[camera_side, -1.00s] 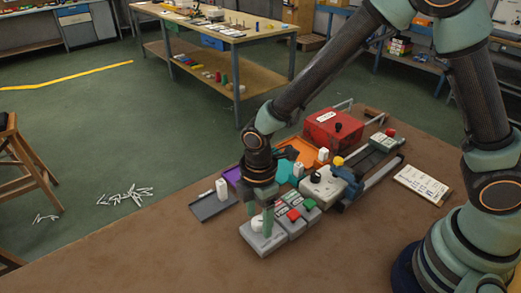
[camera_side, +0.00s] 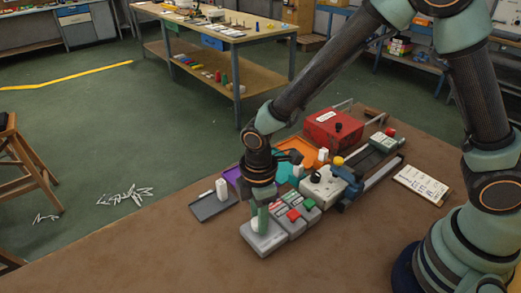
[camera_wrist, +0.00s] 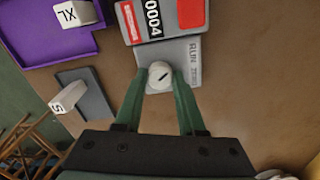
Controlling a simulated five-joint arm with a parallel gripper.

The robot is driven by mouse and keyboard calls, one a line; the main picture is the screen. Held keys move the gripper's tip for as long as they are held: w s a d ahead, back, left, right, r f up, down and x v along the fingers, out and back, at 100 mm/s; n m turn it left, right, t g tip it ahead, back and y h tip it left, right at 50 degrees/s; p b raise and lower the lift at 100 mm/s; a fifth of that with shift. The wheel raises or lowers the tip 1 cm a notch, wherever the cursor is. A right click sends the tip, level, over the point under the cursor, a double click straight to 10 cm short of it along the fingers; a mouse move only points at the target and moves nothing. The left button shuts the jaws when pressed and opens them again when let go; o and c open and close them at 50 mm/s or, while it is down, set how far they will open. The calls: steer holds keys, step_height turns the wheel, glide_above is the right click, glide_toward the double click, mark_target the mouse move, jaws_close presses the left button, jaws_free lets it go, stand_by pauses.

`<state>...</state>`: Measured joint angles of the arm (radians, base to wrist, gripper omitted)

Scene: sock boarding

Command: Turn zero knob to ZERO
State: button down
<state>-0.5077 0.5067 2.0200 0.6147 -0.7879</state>
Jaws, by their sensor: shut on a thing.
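The zero knob (camera_wrist: 160,75) is a round white dial with a dark pointer line, slanted up to the right in the wrist view. It sits on a light grey box (camera_wrist: 181,51) with the word RUN and a second, partly readable label at its right. In the side view the box (camera_side: 266,240) is at the near end of a row of units, and the knob (camera_side: 256,225) shows partly behind a finger. My gripper (camera_wrist: 159,82) points down, its two green fingers closed on either side of the knob.
Beside the box stand a counter unit reading 0004 (camera_wrist: 153,18) and units with red (camera_side: 294,215) and green buttons. A grey tray (camera_side: 215,207) with a white S block and a purple tray (camera_wrist: 40,50) with an XL block lie left.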

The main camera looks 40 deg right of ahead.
steer(key=m, duration=1.2)
steer(key=shift+m, duration=1.9)
steer(key=c, duration=0.5)
jaws_free()
